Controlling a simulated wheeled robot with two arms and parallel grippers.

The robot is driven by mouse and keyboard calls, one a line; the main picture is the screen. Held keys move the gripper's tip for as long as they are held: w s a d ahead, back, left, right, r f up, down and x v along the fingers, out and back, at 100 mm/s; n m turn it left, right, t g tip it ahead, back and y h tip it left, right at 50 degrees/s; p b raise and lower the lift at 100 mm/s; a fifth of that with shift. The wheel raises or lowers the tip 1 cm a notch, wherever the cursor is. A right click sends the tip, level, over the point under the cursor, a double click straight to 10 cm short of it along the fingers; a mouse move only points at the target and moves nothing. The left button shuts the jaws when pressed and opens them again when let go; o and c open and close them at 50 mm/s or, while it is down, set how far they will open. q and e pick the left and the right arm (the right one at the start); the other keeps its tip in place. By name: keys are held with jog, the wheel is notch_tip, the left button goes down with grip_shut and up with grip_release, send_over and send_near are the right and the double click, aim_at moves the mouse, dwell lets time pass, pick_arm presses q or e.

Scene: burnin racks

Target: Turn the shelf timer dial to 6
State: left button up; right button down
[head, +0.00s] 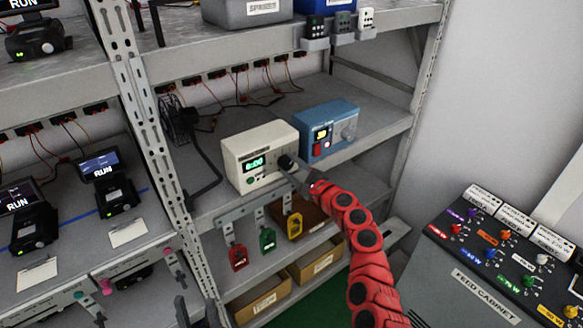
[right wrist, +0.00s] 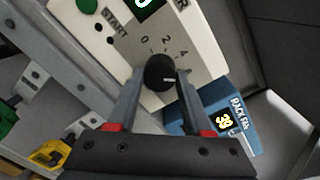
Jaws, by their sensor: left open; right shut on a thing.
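The shelf timer is a cream box (head: 238,150) with a green lit display, on the middle shelf in the head view. Its black dial (right wrist: 159,72) shows in the right wrist view, with 0, 2 and 4 printed around it. A pale mark on the dial points right in that view, past the 4; no 6 is visible. My right gripper (head: 292,166) is at the timer's front; its fingers (right wrist: 157,85) are shut on the dial from both sides. My left gripper (head: 197,312) is low at the bottom edge of the head view, open and apart from the timer.
A blue rack box (head: 340,118) stands right of the timer. Red, green and yellow tags (head: 267,238) hang below the shelf edge. A grey upright post (head: 150,120) stands left. The feed cabinet (head: 470,265) with several knobs is at lower right.

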jog(key=shift+c, duration=1.6)
grip_release()
jog(key=shift+s+d, duration=0.25)
jog(key=shift+s, duration=0.15)
jog(key=b+v, duration=0.4)
jog(key=v, duration=1.2)
jog(key=shift+s+d, duration=0.15)
jog(key=shift+s, duration=0.05)
